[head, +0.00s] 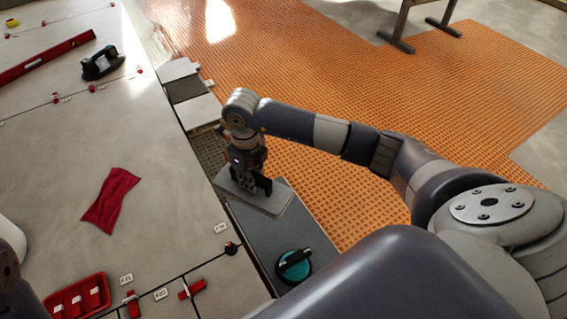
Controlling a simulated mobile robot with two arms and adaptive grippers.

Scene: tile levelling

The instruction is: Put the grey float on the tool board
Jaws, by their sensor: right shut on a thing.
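The grey float (278,201) is a flat light-grey plate at the far end of the dark grey tool board (252,235). My right gripper (253,187) points down and is shut on the float from above. Its fingers hide the grip area. The float lies level over the board's far part and looks very close to it or resting on it; I cannot tell which. My left gripper is out of view.
A turquoise and black round tool (295,266) sits on the board's near end. A red cloth (110,200), red tray (77,299), black suction lifter (101,63) and red level (48,57) lie on the tiles to the left. Orange matting (360,90) covers the floor behind.

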